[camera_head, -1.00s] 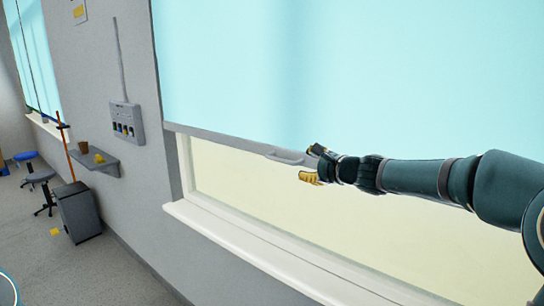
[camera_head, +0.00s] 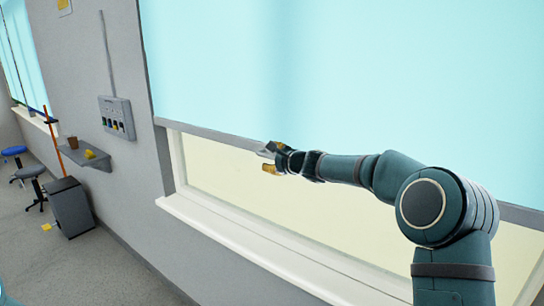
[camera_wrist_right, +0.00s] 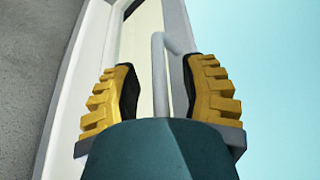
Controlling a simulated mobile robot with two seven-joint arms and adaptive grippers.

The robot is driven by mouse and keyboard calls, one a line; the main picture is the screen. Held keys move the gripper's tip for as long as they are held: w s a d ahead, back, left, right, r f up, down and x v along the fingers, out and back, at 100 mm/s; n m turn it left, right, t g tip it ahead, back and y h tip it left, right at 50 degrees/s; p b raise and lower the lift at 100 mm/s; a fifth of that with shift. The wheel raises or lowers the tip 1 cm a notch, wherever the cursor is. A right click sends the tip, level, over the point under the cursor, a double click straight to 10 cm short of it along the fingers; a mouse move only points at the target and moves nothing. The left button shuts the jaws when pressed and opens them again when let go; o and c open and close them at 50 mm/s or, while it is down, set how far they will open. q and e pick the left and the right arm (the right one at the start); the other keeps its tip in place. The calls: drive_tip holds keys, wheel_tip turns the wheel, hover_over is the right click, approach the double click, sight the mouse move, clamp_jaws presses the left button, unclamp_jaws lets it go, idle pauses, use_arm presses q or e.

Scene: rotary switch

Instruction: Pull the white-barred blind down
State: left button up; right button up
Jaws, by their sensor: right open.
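The large light-blue blind (camera_head: 340,70) hangs over the near window, with a pale grey bar (camera_head: 215,135) along its lower edge. Below the bar a strip of window shows. A pale handle (camera_head: 265,152) is on this bar. My right gripper (camera_head: 267,161) is at the handle, its yellow-padded fingers pointing left. In the right wrist view, the open right gripper (camera_wrist_right: 161,88) has the handle (camera_wrist_right: 160,70) between its two fingers, with gaps visible; its lower end is hidden behind the gripper body. My left gripper is not in view.
A white sill (camera_head: 250,245) runs under the window. On the wall to the left are a switch panel (camera_head: 117,118) and a shelf (camera_head: 85,154). A second blind (camera_head: 25,60) hangs at the far left. A dark cabinet (camera_head: 70,207) and stools stand on the floor.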

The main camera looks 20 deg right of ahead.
clamp_jaws()
idle(0.4)
